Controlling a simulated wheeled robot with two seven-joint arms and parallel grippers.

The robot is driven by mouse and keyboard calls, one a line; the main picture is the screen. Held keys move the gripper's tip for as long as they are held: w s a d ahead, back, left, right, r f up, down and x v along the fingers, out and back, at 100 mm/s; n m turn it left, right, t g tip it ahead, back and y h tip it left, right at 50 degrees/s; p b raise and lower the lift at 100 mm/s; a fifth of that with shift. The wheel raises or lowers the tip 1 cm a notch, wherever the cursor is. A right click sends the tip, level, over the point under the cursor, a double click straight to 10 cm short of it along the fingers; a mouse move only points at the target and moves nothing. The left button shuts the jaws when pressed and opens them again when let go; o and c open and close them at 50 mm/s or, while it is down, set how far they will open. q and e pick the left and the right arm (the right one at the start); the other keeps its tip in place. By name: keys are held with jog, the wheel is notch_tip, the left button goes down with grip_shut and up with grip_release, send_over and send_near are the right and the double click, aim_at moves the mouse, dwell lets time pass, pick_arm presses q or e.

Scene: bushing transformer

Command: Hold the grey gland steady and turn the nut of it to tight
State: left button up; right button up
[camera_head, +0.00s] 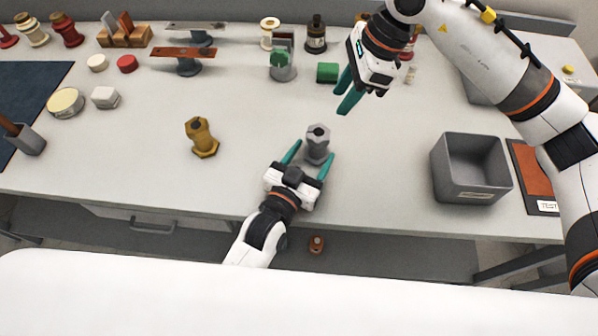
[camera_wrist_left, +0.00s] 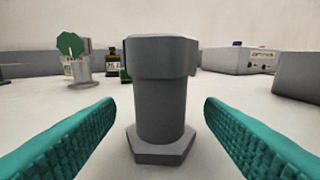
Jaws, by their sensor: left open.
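The grey gland (camera_head: 317,147) stands upright on the table, with a hexagonal foot and a wider nut (camera_head: 318,131) at its top. In the left wrist view the gland (camera_wrist_left: 160,110) is centred, with its nut (camera_wrist_left: 161,56) above the round body. My left gripper (camera_head: 309,160) is open, with its teal fingers on either side of the gland's lower body and a gap on each side. It also shows in the left wrist view (camera_wrist_left: 159,128). My right gripper (camera_head: 346,92) is in the air behind and to the right of the gland. Its fingers look apart and empty.
A brass gland (camera_head: 201,138) stands to the left. A grey bin (camera_head: 471,168) is at the right, next to an orange-brown board (camera_head: 533,172). The table around the gland is clear.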

aim_at(313, 153)
pick_arm(q)
jog(key=shift+x, duration=1.7)
